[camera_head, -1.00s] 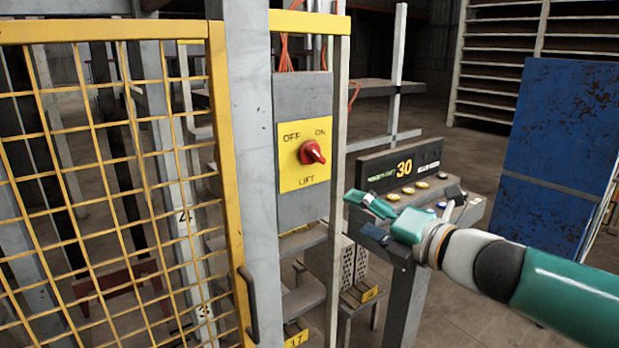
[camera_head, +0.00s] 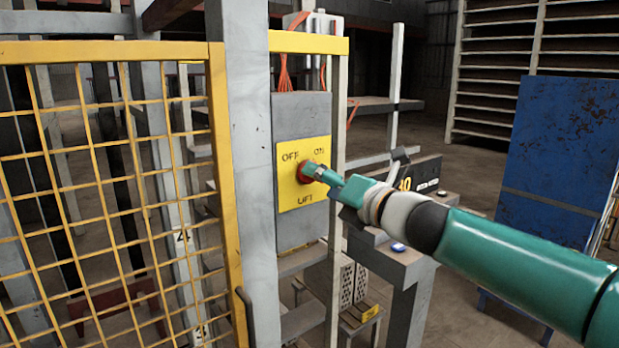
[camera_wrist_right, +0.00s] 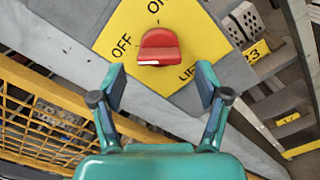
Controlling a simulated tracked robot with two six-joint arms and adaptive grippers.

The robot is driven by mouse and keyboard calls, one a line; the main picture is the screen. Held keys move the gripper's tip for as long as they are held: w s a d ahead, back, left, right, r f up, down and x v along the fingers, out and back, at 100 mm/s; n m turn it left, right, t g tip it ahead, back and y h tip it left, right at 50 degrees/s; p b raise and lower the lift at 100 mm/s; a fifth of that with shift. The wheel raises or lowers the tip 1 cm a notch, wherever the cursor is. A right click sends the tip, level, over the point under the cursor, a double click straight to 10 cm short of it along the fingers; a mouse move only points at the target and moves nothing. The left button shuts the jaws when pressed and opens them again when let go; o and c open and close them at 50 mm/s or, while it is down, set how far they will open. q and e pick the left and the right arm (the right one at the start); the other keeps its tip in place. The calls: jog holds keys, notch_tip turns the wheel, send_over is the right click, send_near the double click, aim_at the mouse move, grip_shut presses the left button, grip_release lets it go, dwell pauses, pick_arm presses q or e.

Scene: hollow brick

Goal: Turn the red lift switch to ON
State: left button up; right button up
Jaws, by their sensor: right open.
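The red switch (camera_head: 303,173) sits on a yellow plate (camera_head: 291,195) marked OFF, ON and LIFT, fixed to a grey box on the post. In the head view my right gripper (camera_head: 318,172) is in front of the knob and covers part of it. In the right wrist view the red knob (camera_wrist_right: 158,48) lies just beyond and between the two open fingers of my right gripper (camera_wrist_right: 161,88). The fingers look apart from it. I cannot tell which label the knob points to. My left gripper is not in view.
A yellow mesh gate (camera_head: 110,190) stands left of the post. A console with a display (camera_head: 420,178) lies behind my right arm. A blue panel (camera_head: 562,150) stands at the right, with racks behind. Bricks (camera_head: 352,283) sit below the switch.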

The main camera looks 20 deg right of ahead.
jog(key=shift+x, duration=1.55)
